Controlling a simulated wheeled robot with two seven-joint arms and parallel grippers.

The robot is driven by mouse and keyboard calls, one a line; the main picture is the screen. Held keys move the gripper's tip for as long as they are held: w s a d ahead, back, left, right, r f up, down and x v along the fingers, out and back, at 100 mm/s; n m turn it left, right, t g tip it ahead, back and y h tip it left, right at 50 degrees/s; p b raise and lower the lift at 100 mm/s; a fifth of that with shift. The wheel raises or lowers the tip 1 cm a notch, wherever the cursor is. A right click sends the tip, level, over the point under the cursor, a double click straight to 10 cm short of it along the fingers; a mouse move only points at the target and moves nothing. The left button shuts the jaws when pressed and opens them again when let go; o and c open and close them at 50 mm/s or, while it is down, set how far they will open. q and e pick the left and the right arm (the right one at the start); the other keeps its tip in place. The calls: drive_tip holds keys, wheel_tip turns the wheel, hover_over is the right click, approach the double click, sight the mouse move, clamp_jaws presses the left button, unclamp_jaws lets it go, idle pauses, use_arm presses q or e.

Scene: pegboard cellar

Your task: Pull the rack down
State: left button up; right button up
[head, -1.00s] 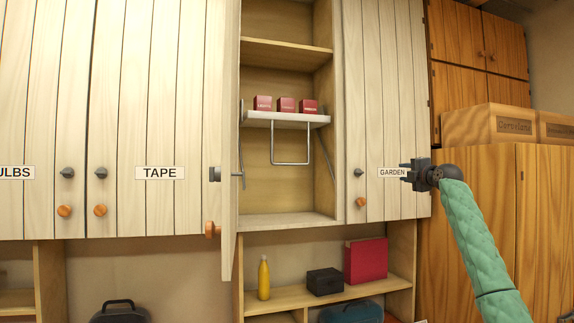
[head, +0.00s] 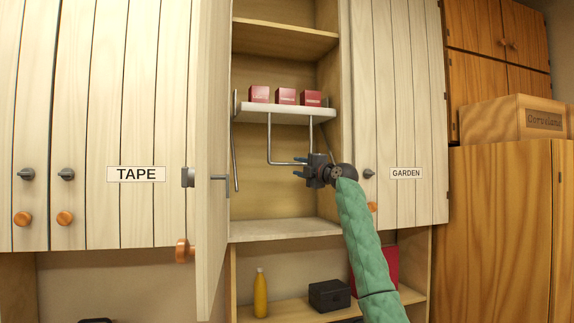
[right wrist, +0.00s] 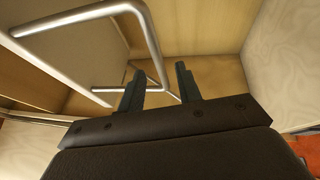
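The rack (head: 285,113) is a pale board high inside the open middle cabinet, with three small red boxes (head: 286,96) on it. A U-shaped metal handle (head: 268,140) hangs below it. My right gripper (head: 301,168) is open at the handle's lower right corner, fingers pointing left. In the right wrist view, the metal handle (right wrist: 150,40) runs down to a corner seen between the two fingers of the right gripper (right wrist: 159,70). I cannot tell whether the fingers touch it. My left gripper is not in view.
The open cabinet door (head: 211,200) stands out just left of the opening. The closed GARDEN door (head: 398,120) is on the right. Below, an open shelf holds a yellow bottle (head: 260,293), a black box (head: 329,295) and a red item (head: 388,265), partly behind my arm.

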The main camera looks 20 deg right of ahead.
sight(292, 164)
drive_tip(key=p+x, duration=0.3)
drive_tip(key=x, duration=0.2)
drive_tip(key=shift+w, duration=0.15)
drive_tip(key=shift+w+a+r+p, duration=0.2)
drive_tip(key=shift+w+p, duration=0.15)
drive_tip(key=shift+p, duration=0.15)
drive_tip(key=shift+a+r+p, duration=0.25)
drive_tip(key=shift+a+p, duration=0.05)
drive_tip(key=shift+w+a+f, duration=0.1)
drive_tip(key=shift+w+f, duration=0.05)
drive_tip(key=shift+w, duration=0.2)
drive_tip(key=shift+w+f, duration=0.15)
drive_tip(key=shift+w, duration=0.05)
drive_tip(key=shift+s, duration=0.15)
drive_tip(key=c, duration=0.4)
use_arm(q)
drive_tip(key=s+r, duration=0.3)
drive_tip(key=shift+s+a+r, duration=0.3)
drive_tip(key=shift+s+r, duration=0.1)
use_arm(e)
clamp_jaws()
